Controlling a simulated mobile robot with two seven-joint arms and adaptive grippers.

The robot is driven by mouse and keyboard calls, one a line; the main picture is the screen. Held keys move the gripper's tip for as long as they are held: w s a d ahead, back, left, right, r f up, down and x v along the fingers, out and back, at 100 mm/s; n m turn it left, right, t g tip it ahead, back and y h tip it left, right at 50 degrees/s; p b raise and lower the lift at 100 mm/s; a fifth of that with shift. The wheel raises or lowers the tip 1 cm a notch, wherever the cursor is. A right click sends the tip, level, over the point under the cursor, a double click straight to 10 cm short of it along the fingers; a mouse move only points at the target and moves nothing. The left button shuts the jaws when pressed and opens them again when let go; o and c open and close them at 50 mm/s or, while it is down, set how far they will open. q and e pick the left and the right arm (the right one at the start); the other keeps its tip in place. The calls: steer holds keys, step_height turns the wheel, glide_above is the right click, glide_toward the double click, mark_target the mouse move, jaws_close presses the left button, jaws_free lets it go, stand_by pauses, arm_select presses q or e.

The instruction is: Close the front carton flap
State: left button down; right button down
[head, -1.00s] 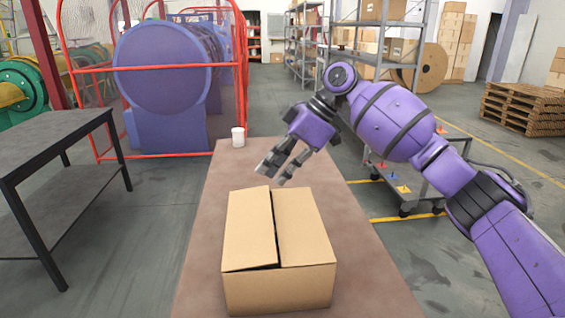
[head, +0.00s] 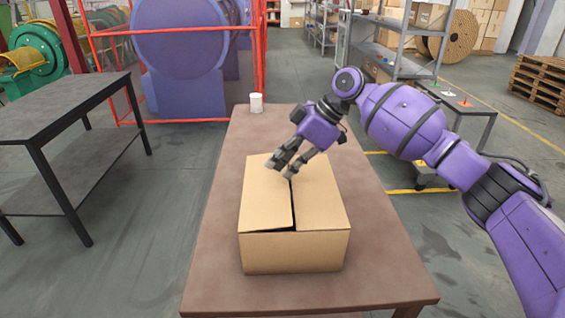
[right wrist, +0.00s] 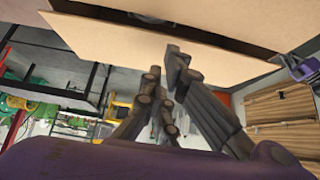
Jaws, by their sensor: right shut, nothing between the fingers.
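The brown cardboard carton (head: 290,253) stands on the table. Its left top flap (head: 265,200) and right top flap (head: 322,200) lie almost flat and meet at a seam. The left flap sits slightly raised, with a dark gap under its near edge. My right gripper (head: 281,171) is shut and empty over the rear part of the carton top, fingers pointing down at the seam; I cannot tell whether they touch. In the right wrist view the gripper (right wrist: 165,68) is close to the cardboard flaps (right wrist: 150,45), with a dark gap between them. My left gripper is out of view.
The brown table (head: 225,250) is bare around the carton. A white cup (head: 256,103) stands at its far left corner. A dark workbench (head: 70,110) is at left, a grey cart (head: 470,108) at right behind my arm. A red-framed purple machine (head: 180,45) stands behind.

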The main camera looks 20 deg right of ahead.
steer(key=shift+s+d+f+y, duration=0.2)
steer(key=shift+f+y, duration=0.1)
steer(key=shift+f, duration=0.35)
steer(key=shift+d+f+t+y, duration=0.3)
steer(key=shift+f+y, duration=0.1)
steer(key=shift+y, duration=0.2)
steer(key=shift+r, duration=0.15)
